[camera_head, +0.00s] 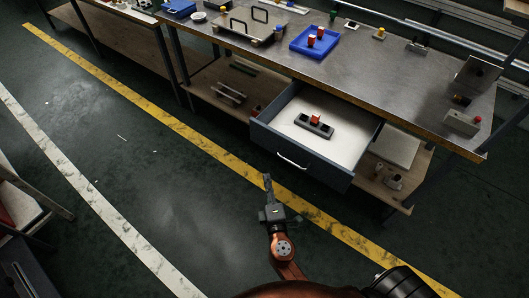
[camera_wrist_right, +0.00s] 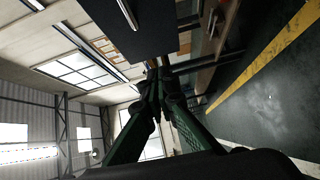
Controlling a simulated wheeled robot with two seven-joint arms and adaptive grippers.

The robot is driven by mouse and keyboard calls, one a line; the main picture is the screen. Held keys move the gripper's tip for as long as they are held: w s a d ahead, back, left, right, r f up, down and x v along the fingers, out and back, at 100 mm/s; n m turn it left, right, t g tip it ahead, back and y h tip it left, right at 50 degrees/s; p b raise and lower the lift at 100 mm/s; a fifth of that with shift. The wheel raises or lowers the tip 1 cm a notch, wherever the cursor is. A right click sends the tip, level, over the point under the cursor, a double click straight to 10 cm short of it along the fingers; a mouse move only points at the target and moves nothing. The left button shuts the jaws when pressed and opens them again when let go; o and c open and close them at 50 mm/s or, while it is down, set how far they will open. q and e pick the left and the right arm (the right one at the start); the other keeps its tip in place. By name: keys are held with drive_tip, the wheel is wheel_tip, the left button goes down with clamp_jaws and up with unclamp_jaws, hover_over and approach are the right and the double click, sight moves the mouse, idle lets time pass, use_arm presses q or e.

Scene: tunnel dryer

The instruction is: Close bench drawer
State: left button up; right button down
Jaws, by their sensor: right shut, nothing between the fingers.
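The bench drawer (camera_head: 330,168) is pulled out from under the metal-topped workbench, with a grey-blue front and a white inside. Its silver bar handle (camera_head: 292,161) is on the front face. In the drawer lies a dark block-like part (camera_head: 314,130) with a red piece on top. My right gripper (camera_head: 267,180) is shut and empty, in front of the drawer's front and a little left of the handle, apart from it. In the right wrist view its fingers (camera_wrist_right: 155,68) meet below the dark drawer front (camera_wrist_right: 147,35), where the handle (camera_wrist_right: 127,14) shows. My left gripper is out of view.
The workbench top (camera_head: 400,80) holds a blue tray (camera_head: 298,43) and several small parts. A lower shelf (camera_head: 195,83) with parts runs under the bench. Dark floor with a yellow line (camera_head: 180,128) lies clear in front.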

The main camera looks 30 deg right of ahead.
drive_tip(key=r, duration=0.1)
approach(268, 141)
drive_tip(key=w+a, duration=0.2)
drive_tip(key=w, duration=0.2)
drive_tip(key=d, duration=0.2)
drive_tip(key=w+d, duration=0.1)
drive_tip(key=d, duration=0.1)
drive_tip(key=shift+w+f, duration=0.1)
drive_tip(key=shift+w, duration=0.1)
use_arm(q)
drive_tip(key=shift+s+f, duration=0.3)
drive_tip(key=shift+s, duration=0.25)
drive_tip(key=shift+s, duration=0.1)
use_arm(e)
drive_tip(key=shift+w+d, duration=0.1)
drive_tip(key=shift+w, duration=0.05)
